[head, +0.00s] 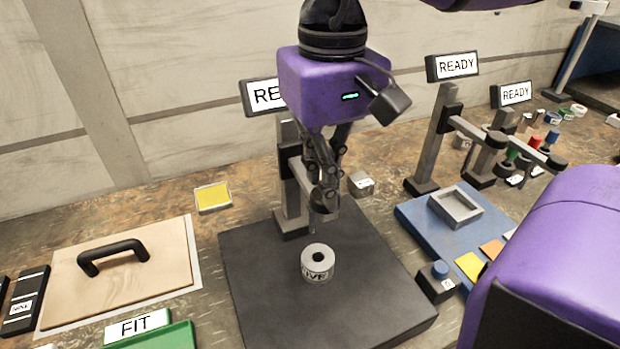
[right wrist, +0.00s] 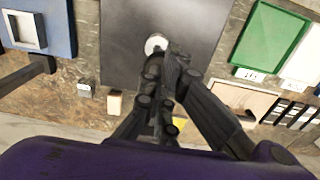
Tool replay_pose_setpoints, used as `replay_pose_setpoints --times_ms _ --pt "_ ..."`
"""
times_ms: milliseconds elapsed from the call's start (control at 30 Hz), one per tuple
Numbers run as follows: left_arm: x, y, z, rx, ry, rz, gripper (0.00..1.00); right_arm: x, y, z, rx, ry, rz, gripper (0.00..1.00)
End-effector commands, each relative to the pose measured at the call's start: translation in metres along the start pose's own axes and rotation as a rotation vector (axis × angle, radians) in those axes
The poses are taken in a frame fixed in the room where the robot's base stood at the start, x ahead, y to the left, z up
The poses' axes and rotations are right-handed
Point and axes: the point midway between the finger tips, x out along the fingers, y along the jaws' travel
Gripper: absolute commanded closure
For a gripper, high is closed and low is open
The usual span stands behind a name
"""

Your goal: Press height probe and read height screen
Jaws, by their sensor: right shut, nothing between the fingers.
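A dark square base plate (head: 258,290) carries a grey upright stand (head: 290,205). Behind my gripper, its probe is mostly hidden. A screen (head: 262,95) at the stand's top is partly covered by my gripper; only "RE" shows. A white ring-shaped part (head: 318,262) with partly readable lettering sits upright on the plate. My right gripper (head: 327,200) is shut and empty, pointing down in front of the stand, above and behind the ring. The right wrist view shows the closed fingers (right wrist: 170,75) just beside the ring (right wrist: 155,44) in the picture. My left gripper is not in view.
Two more stands carry READY screens (head: 452,66) (head: 515,94) at the right. A blue board with a grey square frame (head: 455,207) and a blue-button box (head: 437,280) lie right. A wooden board with black handle (head: 115,250), FIT sign (head: 138,326) and yellow pad (head: 212,196) lie left.

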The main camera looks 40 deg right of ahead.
Motion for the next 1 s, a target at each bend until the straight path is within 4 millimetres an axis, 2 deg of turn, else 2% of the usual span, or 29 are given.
replay_pose_setpoints --times_ms 1000 --pt "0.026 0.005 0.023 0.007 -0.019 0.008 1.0 0.054 0.0 0.0 0.001 -0.003 0.002 1.0"
